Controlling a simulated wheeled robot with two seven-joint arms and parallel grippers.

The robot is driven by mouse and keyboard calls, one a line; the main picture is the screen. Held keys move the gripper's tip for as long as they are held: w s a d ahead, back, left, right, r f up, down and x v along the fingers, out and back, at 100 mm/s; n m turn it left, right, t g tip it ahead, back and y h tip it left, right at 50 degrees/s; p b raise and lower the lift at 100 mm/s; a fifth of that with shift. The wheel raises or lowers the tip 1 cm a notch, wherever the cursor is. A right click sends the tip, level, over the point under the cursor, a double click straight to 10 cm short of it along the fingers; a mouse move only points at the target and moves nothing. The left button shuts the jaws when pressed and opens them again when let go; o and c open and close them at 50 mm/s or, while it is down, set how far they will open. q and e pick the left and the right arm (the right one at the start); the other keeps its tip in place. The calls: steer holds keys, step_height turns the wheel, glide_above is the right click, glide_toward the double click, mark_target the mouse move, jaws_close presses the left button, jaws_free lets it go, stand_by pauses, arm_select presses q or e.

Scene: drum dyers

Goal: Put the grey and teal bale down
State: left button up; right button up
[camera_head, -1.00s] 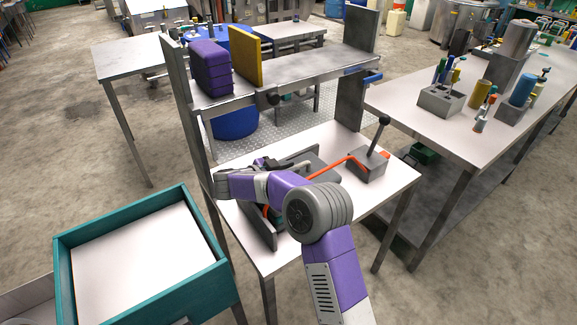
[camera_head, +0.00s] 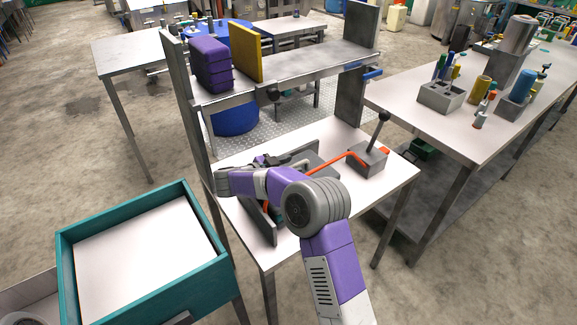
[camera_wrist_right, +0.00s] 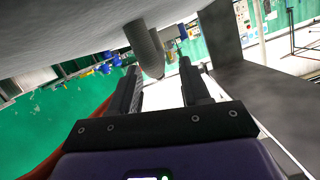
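I cannot make out a grey and teal bale clearly in either view. A dark green and grey patch shows low behind my right arm on the white table (camera_head: 350,205), mostly hidden. My right gripper (camera_head: 272,161) is over that table, below the shelf, partly hidden by its own wrist. In the right wrist view, the two dark fingers (camera_wrist_right: 160,76) are apart with nothing held between them. A grey rounded peg (camera_wrist_right: 145,47) shows beyond the fingers, under a grey surface. My left gripper is not in view.
A purple bale (camera_head: 210,64) and a yellow board (camera_head: 245,52) stand on the grey shelf (camera_head: 310,68). A teal-walled box (camera_head: 95,220) with a bare white floor is at left. A grey block with a lever (camera_head: 368,158) and an orange bar (camera_head: 335,157) are on the white table.

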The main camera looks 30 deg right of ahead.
steer(key=shift+s+f, duration=0.1)
steer(key=shift+f, duration=0.35)
steer(key=shift+r, duration=0.5)
steer(key=p+v, duration=0.3)
steer(key=v, duration=0.9)
steer(key=shift+r, duration=0.35)
